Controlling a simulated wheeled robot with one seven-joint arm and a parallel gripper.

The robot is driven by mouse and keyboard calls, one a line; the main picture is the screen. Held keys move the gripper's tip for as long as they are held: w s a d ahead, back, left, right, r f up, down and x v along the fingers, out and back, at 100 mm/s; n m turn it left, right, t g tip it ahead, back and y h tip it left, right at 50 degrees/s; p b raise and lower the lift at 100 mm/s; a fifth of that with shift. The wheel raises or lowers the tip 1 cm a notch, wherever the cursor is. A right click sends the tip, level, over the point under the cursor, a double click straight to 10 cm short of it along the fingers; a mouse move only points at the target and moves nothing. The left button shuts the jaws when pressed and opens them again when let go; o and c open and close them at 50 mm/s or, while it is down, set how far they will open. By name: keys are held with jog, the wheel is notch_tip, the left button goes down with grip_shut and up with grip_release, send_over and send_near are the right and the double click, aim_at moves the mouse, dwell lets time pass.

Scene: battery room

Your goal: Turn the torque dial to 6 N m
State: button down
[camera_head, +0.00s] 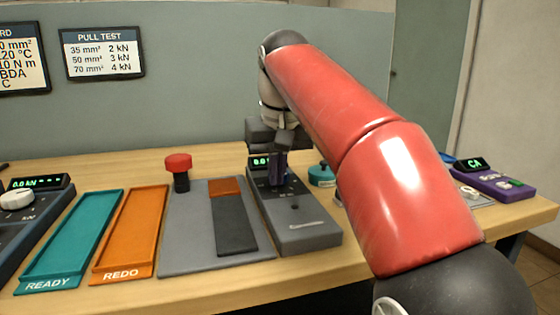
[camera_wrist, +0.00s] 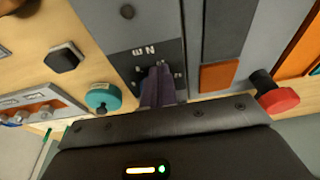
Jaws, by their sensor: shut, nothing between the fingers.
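The grey tester (camera_head: 305,235) stands on the bench in front of my arm, its small green display (camera_head: 260,161) partly covered by my gripper. In the wrist view its dark panel (camera_wrist: 123,58) carries an "N m" label and marks around the place where my fingertips are. My gripper (camera_head: 278,172) points down over this panel with its dark purple fingers together and nothing between them; they also show in the wrist view (camera_wrist: 158,76). The torque dial is hidden behind the fingers. I cannot tell whether they touch it, or its setting.
Left of the tester are a grey plate (camera_head: 185,240) with a dark strip, a red button (camera_head: 179,162), an orange REDO tray (camera_head: 112,274) and a teal READY tray (camera_head: 35,283). A round teal item (camera_head: 322,175) stands close right. A purple device (camera_head: 500,183) is far right.

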jog(key=shift+w, duration=0.2)
dwell(0.3)
jog(key=shift+d+r+p, duration=0.1)
jog(key=shift+d+p, duration=0.45)
jog(key=shift+p, duration=0.3)
jog(key=shift+w+d, duration=0.3)
jog(key=shift+d, duration=0.35)
jog(key=shift+w+d, duration=0.1)
jog(key=shift+d, duration=0.1)
jog(key=shift+s+d, duration=0.15)
jog(key=shift+s, duration=0.15)
jog(key=v, duration=0.2)
jog(key=w+v, duration=0.1)
jog(key=v, duration=0.2)
jog(key=shift+r, duration=0.45)
